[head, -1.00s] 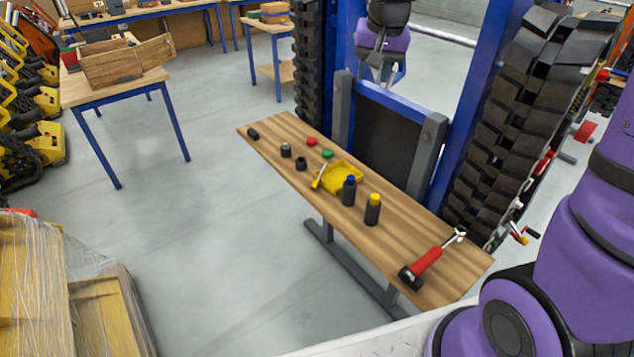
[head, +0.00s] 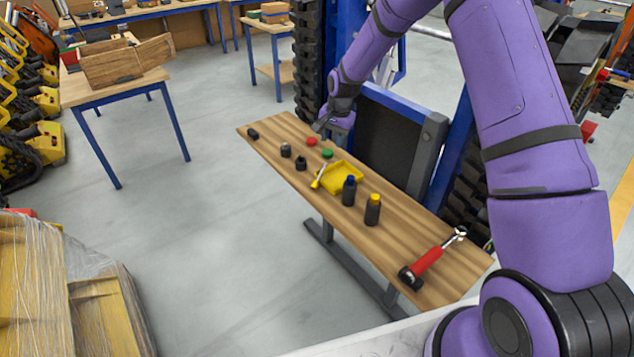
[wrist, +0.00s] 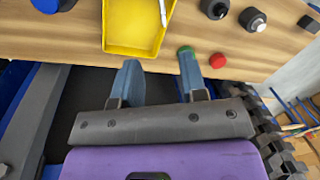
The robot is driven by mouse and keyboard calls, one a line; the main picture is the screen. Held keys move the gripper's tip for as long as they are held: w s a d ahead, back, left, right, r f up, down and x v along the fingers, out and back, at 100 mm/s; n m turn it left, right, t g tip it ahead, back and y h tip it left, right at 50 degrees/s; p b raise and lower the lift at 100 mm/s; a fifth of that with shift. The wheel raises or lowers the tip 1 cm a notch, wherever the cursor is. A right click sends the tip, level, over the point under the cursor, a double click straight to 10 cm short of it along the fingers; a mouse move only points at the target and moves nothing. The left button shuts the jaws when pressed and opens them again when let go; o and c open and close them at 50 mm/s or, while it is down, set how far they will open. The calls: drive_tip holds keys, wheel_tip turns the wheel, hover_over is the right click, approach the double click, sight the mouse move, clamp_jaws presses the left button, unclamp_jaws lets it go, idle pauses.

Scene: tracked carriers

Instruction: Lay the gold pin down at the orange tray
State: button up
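I see no gold pin that I can make out and no orange tray. A yellow tray (head: 346,179) lies on the middle of the wooden bench; it also shows in the wrist view (wrist: 125,48). A thin tool with a yellow handle (head: 316,183) and pale shaft lies at the tray's left edge; its pale shaft shows along the tray's right side in the wrist view (wrist: 160,30). My gripper (wrist: 159,58) is open and empty, fingers apart, at the bench's back edge. Its right fingertip appears close to a green disc (wrist: 185,49). A red disc (wrist: 217,60) lies beside it.
Dark bottles with blue (head: 349,190) and yellow (head: 373,210) caps stand right of the tray. A red-handled tool (head: 428,260) lies at the bench's right end. Small dark parts (head: 286,150) sit left. A dark panel (head: 390,145) stands behind the bench.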

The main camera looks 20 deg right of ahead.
sight(325, 165)
drive_tip(key=f, duration=0.4)
drive_tip(key=w+a+f, duration=0.1)
drive_tip(key=f, duration=0.7)
drive_tip(key=shift+w+a+f, duration=0.2)
drive_tip(key=shift+w+a, duration=0.15)
drive_tip(key=shift+a, duration=0.05)
drive_tip(key=shift+c, duration=0.4)
clamp_jaws()
